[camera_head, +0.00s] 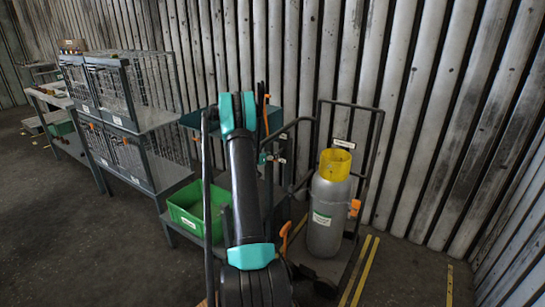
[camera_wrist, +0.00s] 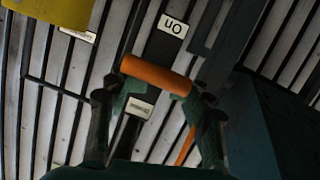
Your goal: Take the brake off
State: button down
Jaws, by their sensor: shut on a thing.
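In the wrist view, an orange bar-shaped handle (camera_wrist: 155,76) lies between the two fingers of my gripper (camera_wrist: 157,82). The fingers are closed on it, one at each end. A white plate with dark letters (camera_wrist: 173,25), which seems to read "on" upside down, is just beyond the handle. A smaller white label (camera_wrist: 139,108) shows below it. In the head view my arm hides much of this area.
A grey cylinder with a yellow collar (camera_head: 325,215) stands upright on the trolley at the right. A green crate (camera_head: 197,212) and wire cages (camera_head: 125,85) are to the left. A corrugated wall closes the back. Floor at the front left is clear.

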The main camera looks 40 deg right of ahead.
jog(key=shift+c, duration=2.3)
grip_release()
jog(key=shift+d, duration=0.1)
jog(key=v, duration=1.2)
